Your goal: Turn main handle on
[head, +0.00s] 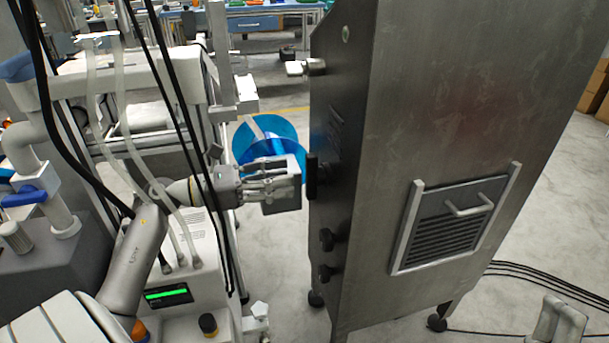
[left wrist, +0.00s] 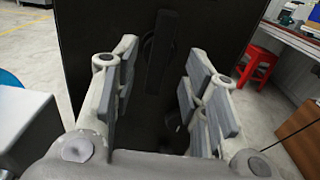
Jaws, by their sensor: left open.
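A tall steel cabinet (head: 440,110) stands right of centre in the head view. A black upright bar handle (head: 312,178) sits on its narrow left face. In the left wrist view the same handle (left wrist: 161,52) stands vertical on a round base, on the dark panel straight ahead. My left gripper (head: 284,188) is level with the handle, just left of it. Its fingers are spread and empty in the left wrist view (left wrist: 162,88), with the handle ahead between them. A pale grey part (head: 560,322) at the bottom right may be my right gripper; its fingers are unclear.
A white machine (head: 190,240) stands at left, and a blue reel (head: 265,135) is behind my gripper. A red stool (left wrist: 258,65) is at right in the wrist view.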

